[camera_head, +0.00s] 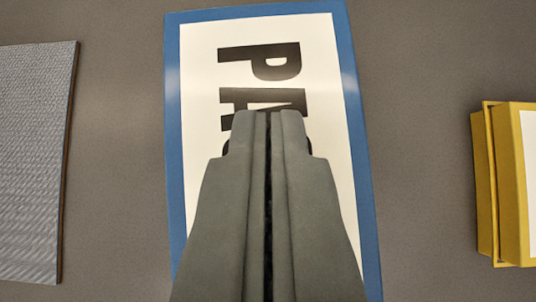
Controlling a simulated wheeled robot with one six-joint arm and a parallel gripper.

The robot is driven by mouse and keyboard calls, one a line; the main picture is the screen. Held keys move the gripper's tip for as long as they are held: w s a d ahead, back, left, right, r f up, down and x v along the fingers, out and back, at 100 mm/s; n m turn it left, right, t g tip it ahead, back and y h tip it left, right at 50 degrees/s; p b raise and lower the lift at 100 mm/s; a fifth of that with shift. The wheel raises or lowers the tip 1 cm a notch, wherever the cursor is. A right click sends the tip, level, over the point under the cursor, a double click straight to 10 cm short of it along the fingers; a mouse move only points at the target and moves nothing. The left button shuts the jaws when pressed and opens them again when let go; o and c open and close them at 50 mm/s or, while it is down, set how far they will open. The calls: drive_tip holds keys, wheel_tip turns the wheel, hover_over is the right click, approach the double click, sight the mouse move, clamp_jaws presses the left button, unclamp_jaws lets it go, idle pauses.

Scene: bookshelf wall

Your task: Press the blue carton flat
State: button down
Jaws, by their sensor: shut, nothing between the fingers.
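The blue carton (357,130) lies in the middle of the view, with a wide blue border around a white panel that bears large dark letters, "PA" readable. My gripper (268,113) is shut and empty, its fingers reaching up over the white panel from the bottom of the picture. The fingertips cover part of the second letter, and the fingers hide much of the carton's lower middle. I cannot tell whether the fingertips touch the carton or hover above it.
A grey textured flat item (35,165) lies at the left edge, cut off by the picture. A yellow box (508,185) with a white panel stands at the right edge, also cut off. Bare grey-brown surface (420,120) lies between these and the carton.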

wheel_tip(320, 180, down, 8)
drive_tip(key=shift+f, duration=0.15)
idle(0.4)
wheel_tip(320, 180, up, 5)
drive_tip(key=shift+f, duration=0.15)
drive_tip(key=v, duration=0.9)
drive_tip(key=shift+s, duration=0.3)
